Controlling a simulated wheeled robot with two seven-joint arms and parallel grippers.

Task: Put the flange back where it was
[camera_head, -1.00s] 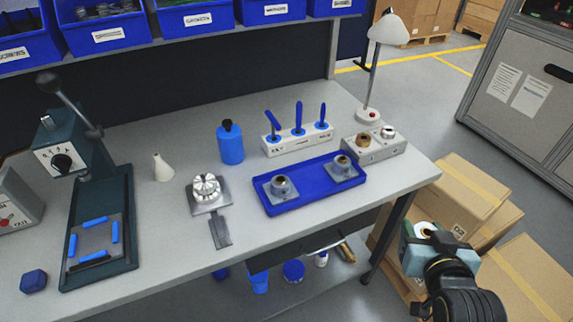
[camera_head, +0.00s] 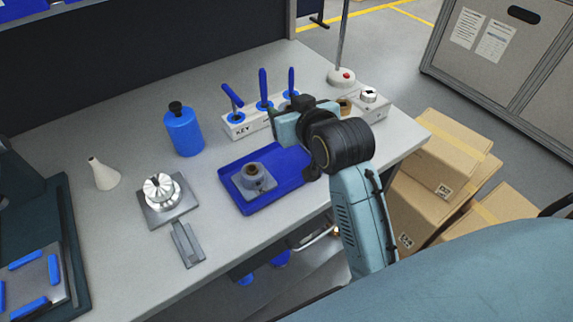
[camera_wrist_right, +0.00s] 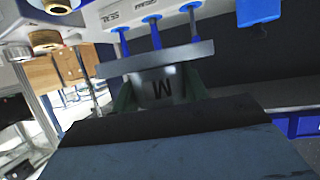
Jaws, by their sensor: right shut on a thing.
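My right gripper (camera_head: 290,124) is over the back right part of the blue tray (camera_head: 232,198), just in front of the key rack (camera_head: 240,128). It is shut on a grey metal flange (camera_wrist_right: 160,84). In the wrist view the flange shows a wide flat plate and a narrower body with a dark letter. The head view hides the flange behind my gripper and wrist. Another grey housing (camera_head: 254,179) with a brownish bore stands in the left part of the tray. My wrist covers the tray's right end. My left gripper is not in view.
A grey block (camera_head: 374,107) with round fittings stands to the right of the rack, near the lamp (camera_head: 341,77). A blue bottle (camera_head: 184,133), a white cone bottle (camera_head: 102,174) and a chuck-like fixture (camera_head: 163,193) stand to the left. Boxes (camera_head: 440,152) lie beyond the bench's right edge.

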